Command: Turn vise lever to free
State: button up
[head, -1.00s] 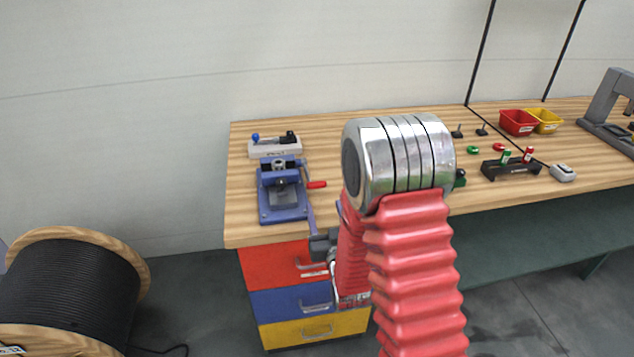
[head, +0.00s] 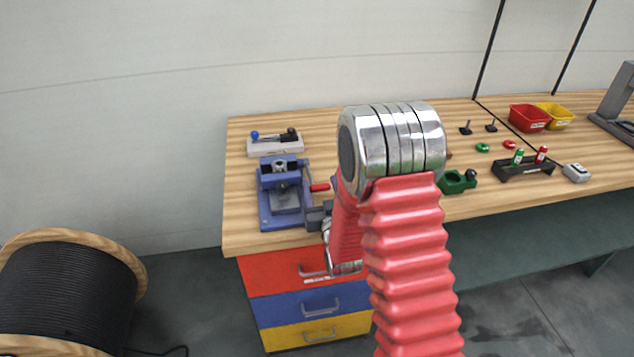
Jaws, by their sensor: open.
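The blue vise (head: 284,200) sits on the left end of the wooden bench. Its lever, with a red grip (head: 319,187), sticks out to the right from the vise's right side. My gripper (head: 314,217) is a small dark shape close to the right of the vise's front part, below the red grip in the picture. It is open, with nothing visible in it. My red arm covers what lies to its right, and I cannot tell whether the gripper touches the vise.
Behind the vise is a grey block with blue and black knobs (head: 275,145). A green fixture (head: 457,182), a black rack (head: 524,168), a red bin (head: 529,117) and a yellow bin (head: 554,115) stand to the right. A cable reel (head: 68,295) stands on the floor at left.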

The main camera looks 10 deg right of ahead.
jog(key=shift+w+d, duration=0.1)
jog(key=shift+w, duration=0.1)
jog(key=c, duration=1.2)
